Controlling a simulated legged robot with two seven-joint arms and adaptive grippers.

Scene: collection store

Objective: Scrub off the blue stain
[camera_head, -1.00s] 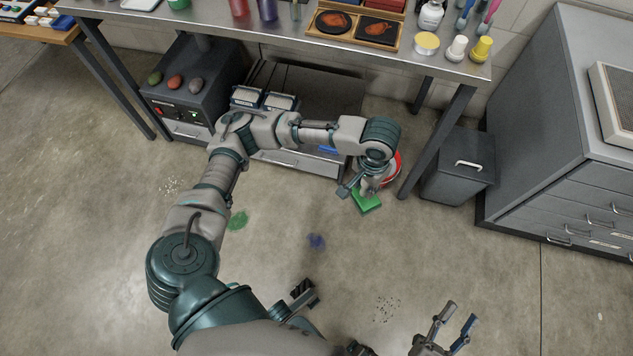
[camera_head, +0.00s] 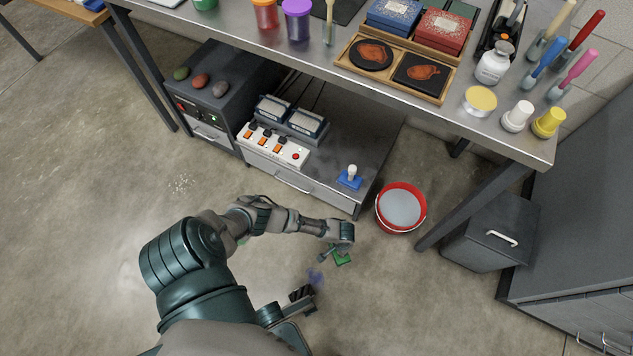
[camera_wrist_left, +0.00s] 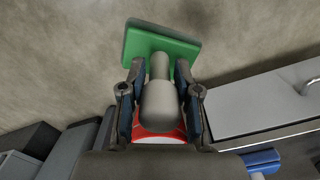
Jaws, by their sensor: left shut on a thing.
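My left gripper (camera_head: 328,254) is shut on the grey handle of a green scrubber (camera_head: 343,259). In the left wrist view the fingers (camera_wrist_left: 160,85) clasp the handle from both sides, with the flat green pad (camera_wrist_left: 135,45) beyond them. The blue stain (camera_head: 316,279) is a small smudge on the concrete floor, just below and left of the scrubber; a dark part of my body partly covers its lower side. I cannot tell whether the pad touches the floor.
A red bucket (camera_head: 424,212) with greyish liquid stands right of the scrubber. A blue scrubber with a white knob (camera_head: 349,179) sits on the low cabinet (camera_head: 345,140) under the steel bench. White specks (camera_head: 181,184) lie on the floor at left. A bin (camera_head: 487,240) stands at right.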

